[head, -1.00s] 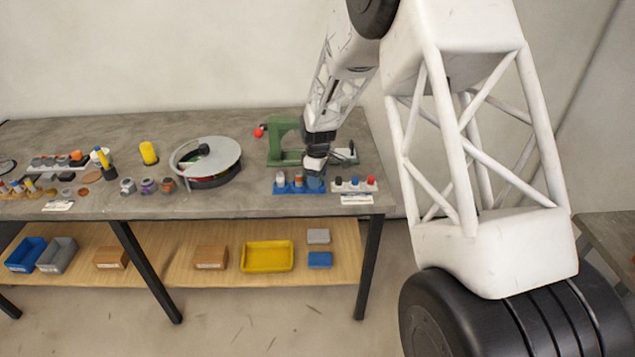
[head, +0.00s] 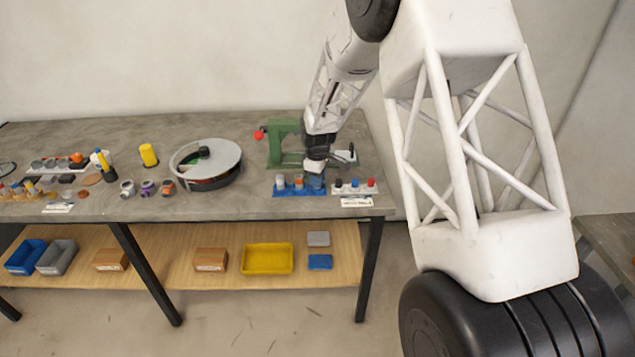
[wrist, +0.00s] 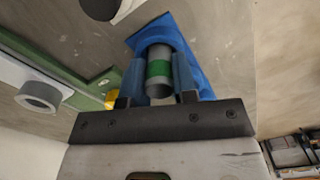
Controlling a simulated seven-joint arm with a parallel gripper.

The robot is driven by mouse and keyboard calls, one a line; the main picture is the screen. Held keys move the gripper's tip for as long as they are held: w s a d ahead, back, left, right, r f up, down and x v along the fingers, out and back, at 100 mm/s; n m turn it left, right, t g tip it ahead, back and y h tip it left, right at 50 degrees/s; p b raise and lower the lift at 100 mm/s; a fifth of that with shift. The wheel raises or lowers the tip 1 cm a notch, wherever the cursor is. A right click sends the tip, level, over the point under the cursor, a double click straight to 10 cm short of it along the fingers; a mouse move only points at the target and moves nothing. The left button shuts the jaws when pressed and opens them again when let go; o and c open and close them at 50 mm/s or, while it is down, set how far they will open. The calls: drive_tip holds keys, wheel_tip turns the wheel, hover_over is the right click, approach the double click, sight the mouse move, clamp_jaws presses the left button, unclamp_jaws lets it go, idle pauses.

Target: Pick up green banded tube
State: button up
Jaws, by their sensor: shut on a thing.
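The green banded tube (wrist: 159,68) is a grey cylinder with a green band, between the two blue-grey fingers of my gripper (wrist: 158,60) in the wrist view. My gripper is shut on it. A blue holder (wrist: 205,82) lies behind the tube; I cannot tell whether the tube is clear of it. In the head view my gripper (head: 316,178) is over the right end of the blue holder (head: 285,192), and the tube is hidden by the fingers.
A white holder (head: 356,189) with small coloured-top pieces stands just right. A green frame press (head: 275,150) with a red knob is behind. A round grey-lidded turntable (head: 222,157) stands left. A yellow tray (head: 267,259) is on the shelf below. Bare bench lies between turntable and blue holder.

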drive_tip(key=shift+r, duration=0.15)
drive_tip(key=shift+r, duration=0.6)
wheel_tip(320, 180, up, 2)
drive_tip(key=shift+r, duration=0.1)
drive_tip(key=s+d+r, duration=0.1)
drive_tip(key=s+d, duration=0.1)
drive_tip(key=s, duration=1.3)
drive_tip(key=shift+s+d, duration=0.4)
drive_tip(key=shift+r, duration=0.15)
drive_tip(key=shift+r, duration=0.1)
drive_tip(key=shift+r, duration=1.4)
drive_tip(key=shift+w, duration=0.1)
